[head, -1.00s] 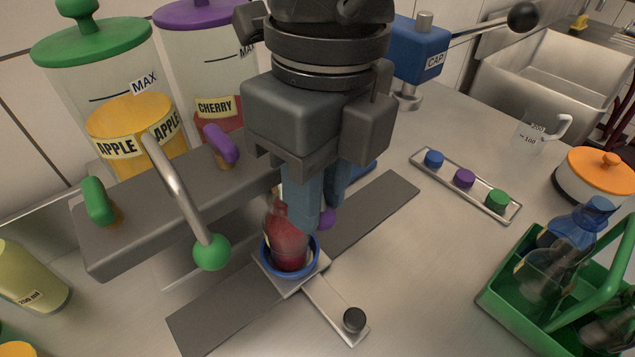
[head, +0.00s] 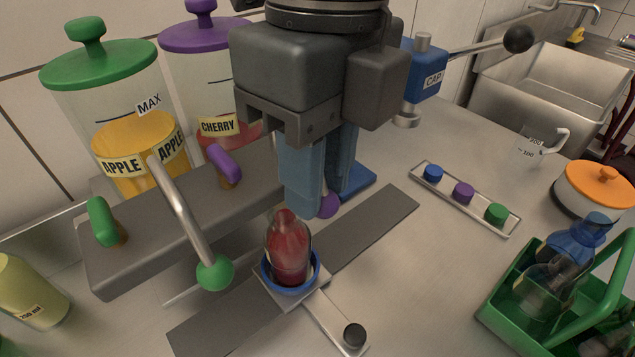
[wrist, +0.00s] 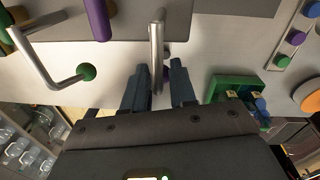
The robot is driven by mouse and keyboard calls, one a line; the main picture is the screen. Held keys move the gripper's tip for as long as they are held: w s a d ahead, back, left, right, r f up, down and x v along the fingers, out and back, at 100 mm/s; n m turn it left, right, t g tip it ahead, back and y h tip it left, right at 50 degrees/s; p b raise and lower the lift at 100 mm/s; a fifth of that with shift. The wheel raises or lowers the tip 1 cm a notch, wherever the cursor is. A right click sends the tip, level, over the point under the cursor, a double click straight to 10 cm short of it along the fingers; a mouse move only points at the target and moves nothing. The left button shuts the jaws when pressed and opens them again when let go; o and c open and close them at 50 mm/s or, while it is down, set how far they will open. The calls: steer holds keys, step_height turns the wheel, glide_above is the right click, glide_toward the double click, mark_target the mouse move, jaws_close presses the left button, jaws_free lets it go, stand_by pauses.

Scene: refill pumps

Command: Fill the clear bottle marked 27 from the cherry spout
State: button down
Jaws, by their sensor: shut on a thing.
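A clear bottle (head: 289,252) stands upright in a blue ring holder (head: 266,274) on a sliding carriage below the dispenser. Red liquid fills most of it; no number is readable on it. The cherry tank (head: 193,75) has a purple lid and a yellow CHERRY label. A purple handle (head: 224,163) sits on the dispenser bar. My gripper (head: 325,200) is shut on the purple ball knob (head: 328,206) of the cherry lever, behind and right of the bottle. In the wrist view the lever bar (wrist: 157,40) runs between my fingers; they mostly hide its knob.
The apple tank (head: 100,85) and its green-knobbed lever (head: 215,272) are at left. A blue CAP press (head: 425,72) stands behind. A tray (head: 428,192) holds blue, purple and green caps. A green crate (head: 490,312) with bottles is at right. The counter between is clear.

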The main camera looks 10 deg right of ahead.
steer(key=shift+r, duration=0.25)
steer(key=c, duration=1.2)
jaws_free()
steer(key=shift+o, duration=1.2)
step_height(320, 180, up, 8)
steer(key=shift+w+d+f+b, duration=0.15)
steer(key=shift+w+d+b, duration=0.05)
steer(key=shift+b, duration=0.15)
